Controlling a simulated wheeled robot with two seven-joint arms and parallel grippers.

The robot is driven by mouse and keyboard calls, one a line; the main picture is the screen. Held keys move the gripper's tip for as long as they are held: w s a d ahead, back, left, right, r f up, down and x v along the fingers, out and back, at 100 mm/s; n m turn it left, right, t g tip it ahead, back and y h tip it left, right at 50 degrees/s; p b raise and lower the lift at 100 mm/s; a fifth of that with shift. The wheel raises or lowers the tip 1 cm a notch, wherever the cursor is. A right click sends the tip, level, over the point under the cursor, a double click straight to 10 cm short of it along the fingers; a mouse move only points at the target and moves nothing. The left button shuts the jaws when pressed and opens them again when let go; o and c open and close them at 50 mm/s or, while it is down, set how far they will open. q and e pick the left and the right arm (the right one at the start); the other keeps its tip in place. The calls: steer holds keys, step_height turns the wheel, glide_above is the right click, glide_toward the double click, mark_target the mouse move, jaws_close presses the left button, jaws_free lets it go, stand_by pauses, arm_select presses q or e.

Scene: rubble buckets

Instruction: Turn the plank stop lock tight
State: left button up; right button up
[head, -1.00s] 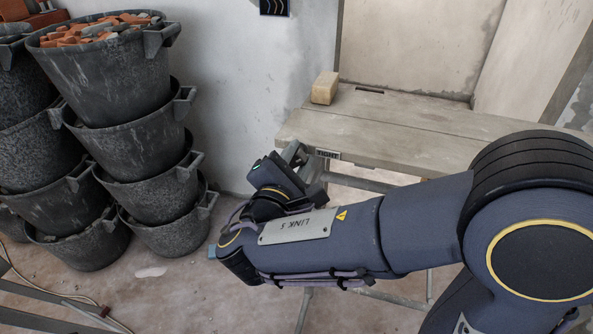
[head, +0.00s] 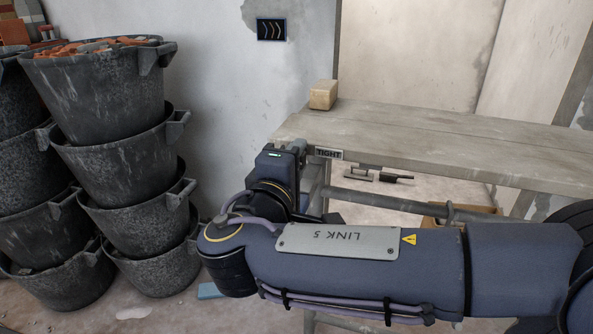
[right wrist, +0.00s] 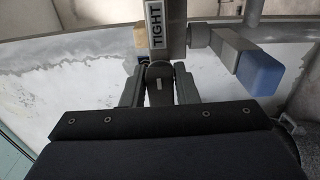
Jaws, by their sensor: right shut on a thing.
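The grey scaffold plank (head: 430,140) runs across the right side, with a white TIGHT label (head: 328,153) on its near left end. The label also shows upright in the right wrist view (right wrist: 156,25). My right gripper (right wrist: 158,92) is at this end, below the label. Its two fingers are shut on a dark, rounded lock lever (right wrist: 158,74), one finger on each side. In the head view my wrist (head: 280,170) hides the lever and fingertips. A grey arm with a blue end (right wrist: 260,73) sticks out right of the label. My left gripper is not in view.
Stacked black buckets (head: 100,85) stand at the left, the top one full of rubble. A tan block (head: 323,95) lies on the plank's far edge. A grey rail (head: 400,204) runs below the plank.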

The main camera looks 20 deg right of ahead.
stand_by(0.3)
steer(key=o, duration=0.9)
steer(key=shift+a, duration=0.1)
steer(key=v, duration=0.7)
steer(key=shift+s+a, duration=0.15)
steer(key=shift+s, duration=0.2)
